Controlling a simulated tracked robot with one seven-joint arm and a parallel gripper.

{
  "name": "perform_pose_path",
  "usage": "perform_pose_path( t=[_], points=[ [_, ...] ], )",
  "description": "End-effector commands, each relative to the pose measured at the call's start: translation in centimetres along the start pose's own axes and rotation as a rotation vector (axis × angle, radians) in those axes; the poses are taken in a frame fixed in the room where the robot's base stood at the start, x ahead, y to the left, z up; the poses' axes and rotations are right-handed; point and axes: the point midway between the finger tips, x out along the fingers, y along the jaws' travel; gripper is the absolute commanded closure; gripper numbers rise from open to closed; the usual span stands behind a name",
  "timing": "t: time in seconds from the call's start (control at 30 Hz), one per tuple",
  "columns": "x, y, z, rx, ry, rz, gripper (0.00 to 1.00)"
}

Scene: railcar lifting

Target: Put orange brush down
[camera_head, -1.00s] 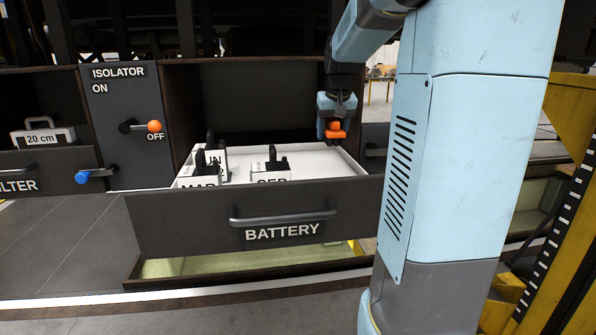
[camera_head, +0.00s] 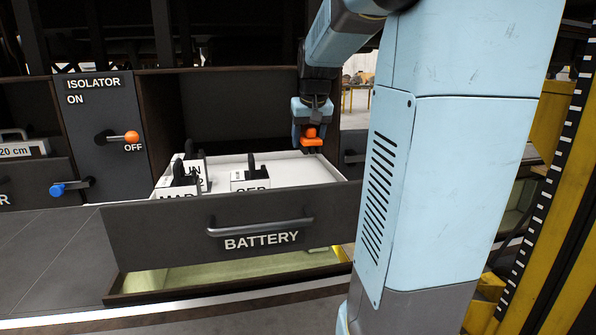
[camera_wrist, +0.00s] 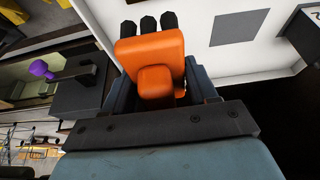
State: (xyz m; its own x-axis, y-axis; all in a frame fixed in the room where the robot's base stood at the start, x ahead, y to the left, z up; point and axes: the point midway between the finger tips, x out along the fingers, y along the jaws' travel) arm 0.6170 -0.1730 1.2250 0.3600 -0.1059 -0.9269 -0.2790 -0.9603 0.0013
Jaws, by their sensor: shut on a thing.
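The orange brush (camera_head: 313,144) is in my gripper (camera_head: 311,131), above the back right part of the open BATTERY drawer (camera_head: 255,239). In the wrist view the brush (camera_wrist: 150,50) fills the space between the jaws, with dark bristle tufts at its far end, over a white surface. My gripper is shut on it. I cannot tell how far the brush is above the drawer floor (camera_head: 300,172). My arm hides part of the scene to the right.
White blocks with black handles, marked MAR (camera_head: 177,192) and SEP (camera_head: 250,182), stand in the drawer's left and middle. Its right part looks clear. The ISOLATOR panel (camera_head: 105,120) with an orange-knobbed lever (camera_head: 131,137) is left. A purple knob (camera_wrist: 42,69) shows in the wrist view.

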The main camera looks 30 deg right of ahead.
Motion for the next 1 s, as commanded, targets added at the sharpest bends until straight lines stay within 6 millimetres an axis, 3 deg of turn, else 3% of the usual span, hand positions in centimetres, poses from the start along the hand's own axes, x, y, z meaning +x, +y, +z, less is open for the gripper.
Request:
perform_pose_path(
  t=[0.4,0.7,1.0],
  points=[
    [6.2,-0.1,-5.8,0.0,-0.004,0.0,0.87],
    [11.3,-0.1,-7.4,0.0,-0.002,0.0,0.87],
    [13.2,-0.1,-8.0,0.0,-0.003,-0.001,0.87]
  ],
)
